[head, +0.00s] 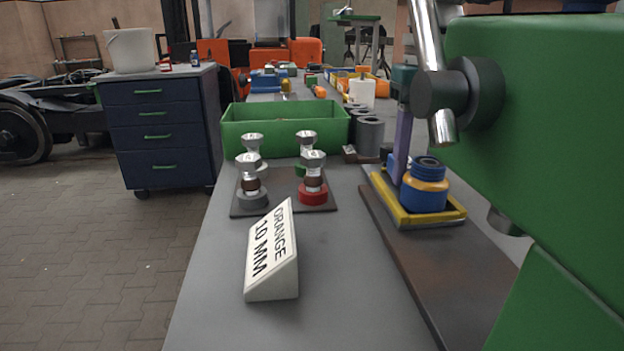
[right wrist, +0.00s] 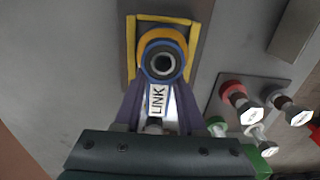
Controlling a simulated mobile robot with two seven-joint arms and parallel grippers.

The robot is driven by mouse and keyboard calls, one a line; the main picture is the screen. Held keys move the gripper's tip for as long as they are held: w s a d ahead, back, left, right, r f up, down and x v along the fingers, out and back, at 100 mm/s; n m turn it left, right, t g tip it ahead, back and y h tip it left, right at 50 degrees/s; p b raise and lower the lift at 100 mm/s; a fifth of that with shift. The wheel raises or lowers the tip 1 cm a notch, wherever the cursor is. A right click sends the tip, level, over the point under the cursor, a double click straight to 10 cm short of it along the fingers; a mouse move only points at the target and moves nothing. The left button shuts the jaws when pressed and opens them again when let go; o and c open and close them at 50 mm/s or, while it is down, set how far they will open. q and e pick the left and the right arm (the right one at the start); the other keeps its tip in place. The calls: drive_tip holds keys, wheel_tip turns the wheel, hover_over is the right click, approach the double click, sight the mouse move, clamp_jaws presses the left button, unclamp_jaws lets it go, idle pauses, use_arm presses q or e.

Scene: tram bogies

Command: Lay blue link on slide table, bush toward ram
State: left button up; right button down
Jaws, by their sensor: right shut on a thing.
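The blue link (right wrist: 158,100), with a white LINK label, lies between the purple fingers of my right gripper (right wrist: 160,112) in the right wrist view. My right gripper (head: 400,165) is shut on it and reaches down from above in the head view. The link's round end (head: 425,188) is blue with an orange band. In the right wrist view this end (right wrist: 162,60) shows a dark round centre. It is over the yellow-edged slide table (head: 438,217); I cannot tell whether it touches. The other end of the link is hidden by my gripper. My left gripper is not in view.
The large green press (head: 545,120) stands close on the right, with a steel lever (head: 428,45). Left of the slide table are an ORANGE 10 MM sign (head: 272,255), several bolts on a brown plate (head: 283,208), and a green bin (head: 285,128).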

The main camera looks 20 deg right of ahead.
drive_tip(key=shift+f, duration=0.35)
drive_tip(key=shift+r, duration=0.1)
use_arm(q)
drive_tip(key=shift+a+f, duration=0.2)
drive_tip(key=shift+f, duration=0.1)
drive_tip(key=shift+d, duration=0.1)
use_arm(e)
drive_tip(key=shift+d, duration=0.1)
